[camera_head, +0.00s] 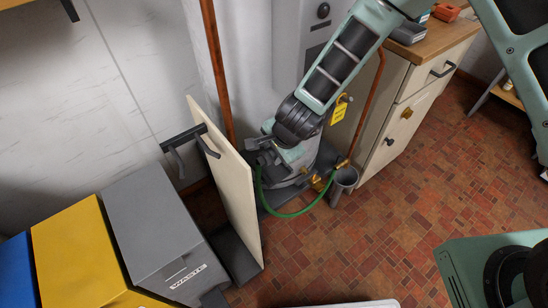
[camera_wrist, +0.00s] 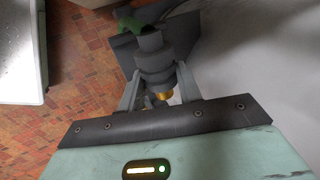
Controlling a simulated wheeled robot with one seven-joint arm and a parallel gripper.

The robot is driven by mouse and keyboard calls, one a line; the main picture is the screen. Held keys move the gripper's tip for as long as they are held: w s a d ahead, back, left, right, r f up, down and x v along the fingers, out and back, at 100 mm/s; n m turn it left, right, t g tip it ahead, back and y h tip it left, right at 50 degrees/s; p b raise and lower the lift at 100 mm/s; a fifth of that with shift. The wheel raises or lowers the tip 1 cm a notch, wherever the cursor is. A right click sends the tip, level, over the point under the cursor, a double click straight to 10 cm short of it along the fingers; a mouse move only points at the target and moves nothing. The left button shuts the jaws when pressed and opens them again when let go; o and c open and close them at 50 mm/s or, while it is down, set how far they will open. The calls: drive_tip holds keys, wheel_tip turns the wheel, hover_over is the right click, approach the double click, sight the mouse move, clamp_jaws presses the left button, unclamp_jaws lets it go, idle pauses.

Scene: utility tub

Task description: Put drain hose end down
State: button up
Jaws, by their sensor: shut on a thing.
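My gripper (camera_head: 264,152) is low in front of the white wall unit, mostly covered by my forearm in the head view. In the wrist view my gripper (camera_wrist: 158,74) is shut on a dark grey stepped fitting with a brass part, which I take as the drain hose end (camera_wrist: 153,62). The green drain hose (camera_head: 287,214) loops from beside my gripper down and right towards a brass valve (camera_head: 317,183). A bit of green hose (camera_wrist: 132,22) shows beyond the fitting. A grey open-topped cup (camera_head: 345,179) stands right of the valve; its inside is hard to see.
A cream panel door (camera_head: 230,185) with a dark handle stands open close left of my gripper. Grey (camera_head: 155,230) and yellow (camera_head: 78,260) bins stand further left. A copper pipe (camera_head: 215,65) and a drawer cabinet (camera_head: 405,120) flank the space.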

sight(274, 158)
wheel_tip(274, 158, down, 3)
drive_tip(key=shift+r, duration=0.1)
drive_tip(key=shift+w+a, duration=0.1)
drive_tip(key=shift+w, duration=0.05)
drive_tip(key=shift+f, duration=0.3)
drive_tip(key=shift+f+b, duration=0.35)
drive_tip(key=o, duration=1)
